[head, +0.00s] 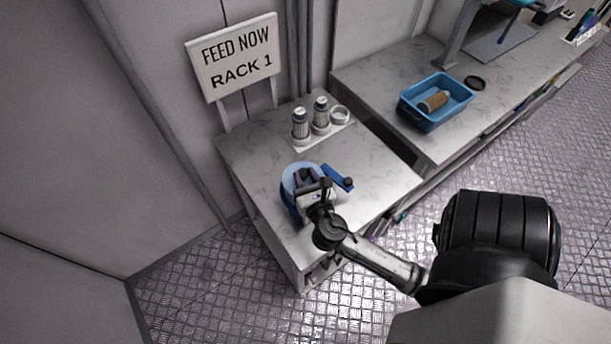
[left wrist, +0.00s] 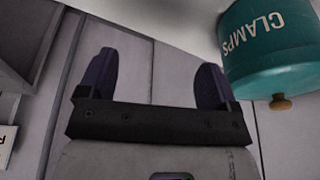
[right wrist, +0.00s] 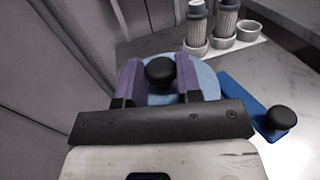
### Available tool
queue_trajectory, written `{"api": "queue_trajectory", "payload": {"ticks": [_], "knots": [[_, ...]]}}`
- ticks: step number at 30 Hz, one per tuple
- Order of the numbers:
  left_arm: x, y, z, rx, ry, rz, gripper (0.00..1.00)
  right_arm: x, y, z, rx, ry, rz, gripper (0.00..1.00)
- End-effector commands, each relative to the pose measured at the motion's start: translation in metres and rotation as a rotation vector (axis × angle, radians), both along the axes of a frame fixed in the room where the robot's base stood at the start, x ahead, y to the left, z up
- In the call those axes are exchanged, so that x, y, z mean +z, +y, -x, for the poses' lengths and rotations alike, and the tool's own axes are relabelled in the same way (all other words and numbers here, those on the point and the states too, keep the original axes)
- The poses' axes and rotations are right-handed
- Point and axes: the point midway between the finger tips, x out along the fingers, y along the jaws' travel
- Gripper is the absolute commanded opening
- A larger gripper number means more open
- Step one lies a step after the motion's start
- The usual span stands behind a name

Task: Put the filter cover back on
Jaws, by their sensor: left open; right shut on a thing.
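The filter cover (right wrist: 208,80) is a light blue disc with a black knob (right wrist: 160,71). My right gripper (right wrist: 160,80) has its purple fingers shut on that knob. In the head view the cover (head: 291,180) is at the top of a round blue housing (head: 290,203) near the counter's left edge, partly hidden by my right gripper (head: 318,182). I cannot tell whether the cover is fully seated. A blue lever (right wrist: 243,97) with a black knob sticks out to the right of it. My left gripper (left wrist: 157,80) is open and empty, away from the housing.
Two ribbed filter cartridges (head: 300,125) and an empty white ring (head: 340,115) stand on a pale tray behind. A blue bin (head: 432,121) holding a brown cartridge sits on the right counter. A teal CLAMPS container (left wrist: 268,55) is near my left gripper. Counter right of the lever is clear.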

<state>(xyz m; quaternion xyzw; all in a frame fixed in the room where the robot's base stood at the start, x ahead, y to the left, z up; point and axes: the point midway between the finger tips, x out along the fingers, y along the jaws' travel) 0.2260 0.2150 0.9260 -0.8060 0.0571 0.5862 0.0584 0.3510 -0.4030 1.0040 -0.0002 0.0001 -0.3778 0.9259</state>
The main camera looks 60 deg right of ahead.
Motion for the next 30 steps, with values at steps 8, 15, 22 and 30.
{"api": "queue_trajectory", "payload": {"ticks": [8, 15, 22, 30], "knots": [[-0.0002, 0.0006, 0.0, -0.001, 0.0, -0.002, 0.84, -0.0013, 0.0, -0.0001, 0.0, -0.001, 0.001, 0.0], [-0.0007, 0.0028, 0.0001, -0.007, 0.0, -0.01, 0.84, -0.0041, 0.0, -0.0001, 0.0, -0.001, 0.001, 0.0], [-0.0009, 0.0038, 0.0002, -0.009, 0.0, -0.014, 0.84, -0.0056, 0.0, -0.0001, 0.0, -0.001, 0.001, 0.39], [-0.001, 0.003, 0.0001, -0.008, 0.0, -0.011, 0.84, -0.0056, 0.0, -0.0001, 0.0, 0.0, 0.0, 0.62]]}}
